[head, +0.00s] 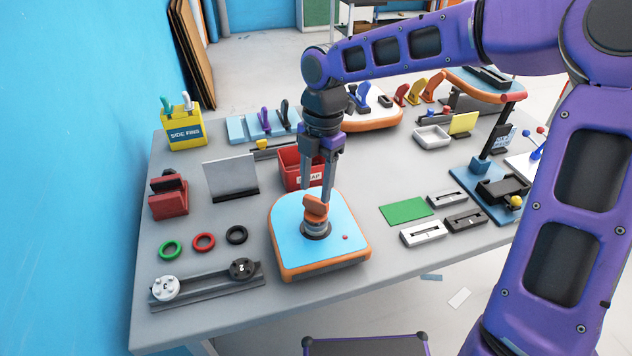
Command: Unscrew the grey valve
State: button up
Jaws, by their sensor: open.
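An orange piece (315,208) sits on top of the valve. My gripper (317,196) points straight down over it, with one finger on each side of the orange piece. The fingers are apart. Whether either fingertip touches the orange piece cannot be told from this view.
A red scrap bin (296,168) stands close behind the board, and a grey upright plate (230,178) is to its left. Coloured rings (204,242) and a rail with discs (207,285) lie left. A green mat (404,211) and small grey blocks (423,234) lie right.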

jog(key=m, duration=0.2)
jog(key=shift+m, duration=0.3)
jog(key=shift+m, duration=0.7)
jog(key=m, duration=0.2)
jog(key=shift+m+t, duration=0.3)
jog(key=shift+m, duration=0.6)
jog(key=shift+m+t, duration=0.3)
jog(key=shift+m, duration=1.1)
